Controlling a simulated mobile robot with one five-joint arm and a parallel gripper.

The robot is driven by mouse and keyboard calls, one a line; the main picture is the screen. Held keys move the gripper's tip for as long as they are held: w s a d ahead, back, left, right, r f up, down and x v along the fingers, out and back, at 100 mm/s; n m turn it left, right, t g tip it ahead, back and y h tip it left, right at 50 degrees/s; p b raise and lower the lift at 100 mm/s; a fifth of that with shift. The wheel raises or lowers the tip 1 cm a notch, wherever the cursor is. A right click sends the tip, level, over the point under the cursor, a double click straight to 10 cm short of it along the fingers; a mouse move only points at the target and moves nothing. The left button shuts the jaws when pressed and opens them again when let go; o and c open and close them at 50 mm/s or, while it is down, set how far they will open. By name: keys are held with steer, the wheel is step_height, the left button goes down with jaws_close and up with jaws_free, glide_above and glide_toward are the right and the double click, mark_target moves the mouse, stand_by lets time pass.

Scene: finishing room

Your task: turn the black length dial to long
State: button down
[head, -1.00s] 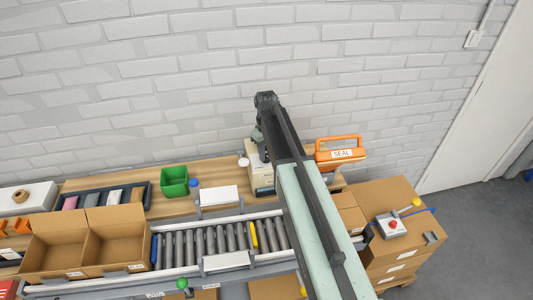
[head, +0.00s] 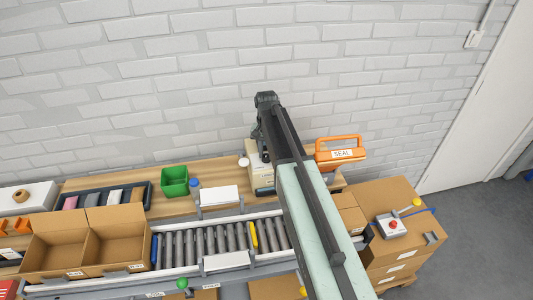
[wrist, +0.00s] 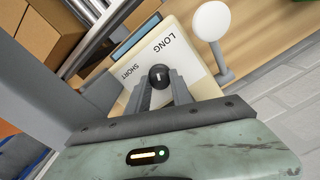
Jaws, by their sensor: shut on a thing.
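The black length dial (wrist: 158,72) sits on the cream panel (wrist: 196,70) of a machine in the wrist view. The panel carries the words LONG and SHORT beside the dial. A short white mark shows on the dial; I cannot tell exactly which word it points to. My gripper (wrist: 161,84) is shut on the dial, one finger on each side. In the head view the cream machine (head: 262,181) stands on the bench, partly behind my arm, and the dial and fingertips are hidden there.
A white round knob on a post (wrist: 211,22) stands close beside the panel. An orange SEAL handle (head: 340,151) is right of my arm. A green bin (head: 174,181) and a roller conveyor (head: 205,243) lie to the left. The brick wall rises close behind the bench.

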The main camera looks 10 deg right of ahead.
mark_target(266, 155)
steer(key=shift+m, duration=1.9)
steer(key=c, duration=1.1)
jaws_free()
steer(key=shift+c, duration=0.2)
steer(key=shift+r, duration=0.1)
step_height(266, 155, up, 8)
steer(key=p, duration=0.8)
steer(key=shift+f, duration=0.2)
